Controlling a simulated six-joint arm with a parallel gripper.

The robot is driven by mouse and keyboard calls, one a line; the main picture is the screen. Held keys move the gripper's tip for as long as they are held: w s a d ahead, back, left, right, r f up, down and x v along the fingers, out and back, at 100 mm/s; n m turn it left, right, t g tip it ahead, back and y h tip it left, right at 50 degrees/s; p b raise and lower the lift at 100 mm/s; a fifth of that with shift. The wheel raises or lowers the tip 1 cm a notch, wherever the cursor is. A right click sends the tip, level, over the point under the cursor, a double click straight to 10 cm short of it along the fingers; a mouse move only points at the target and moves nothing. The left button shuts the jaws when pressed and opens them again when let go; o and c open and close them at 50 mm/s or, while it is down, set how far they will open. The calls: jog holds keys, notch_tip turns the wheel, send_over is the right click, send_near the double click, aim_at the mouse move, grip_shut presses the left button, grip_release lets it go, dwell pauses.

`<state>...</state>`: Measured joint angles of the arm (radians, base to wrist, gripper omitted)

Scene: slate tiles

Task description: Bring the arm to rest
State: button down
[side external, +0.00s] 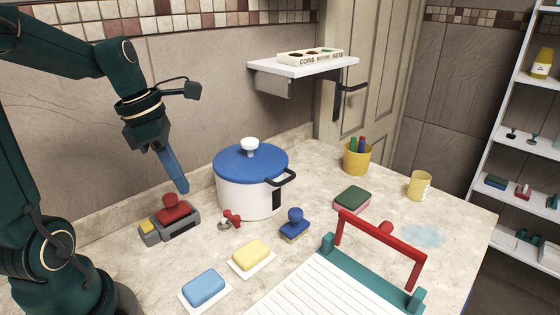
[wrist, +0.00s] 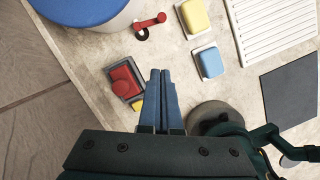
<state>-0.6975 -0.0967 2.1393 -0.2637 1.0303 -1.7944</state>
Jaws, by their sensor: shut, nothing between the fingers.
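My gripper (side external: 184,189) is shut and empty, its blue fingers pointing down above the stone counter (side external: 150,275). In the side view its tips are just above and right of a red-knobbed grey device (side external: 172,210) with a yellow block at its left end. In the wrist view the two fingers (wrist: 161,72) lie side by side, and the red-topped device (wrist: 126,80) shows to their left. My arm reaches in from the left of the side view.
A white pot (side external: 250,195) with a blue lid stands right of my gripper. A small red-handled item (side external: 231,218), a blue stamp (side external: 294,226), yellow (side external: 251,255) and blue (side external: 204,288) sponges, and a red-handled rack (side external: 340,290) are on the counter. A shelf (side external: 300,65) juts from the wall.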

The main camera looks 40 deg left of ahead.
jog(key=shift+s+r, duration=0.15)
jog(key=shift+r, duration=0.45)
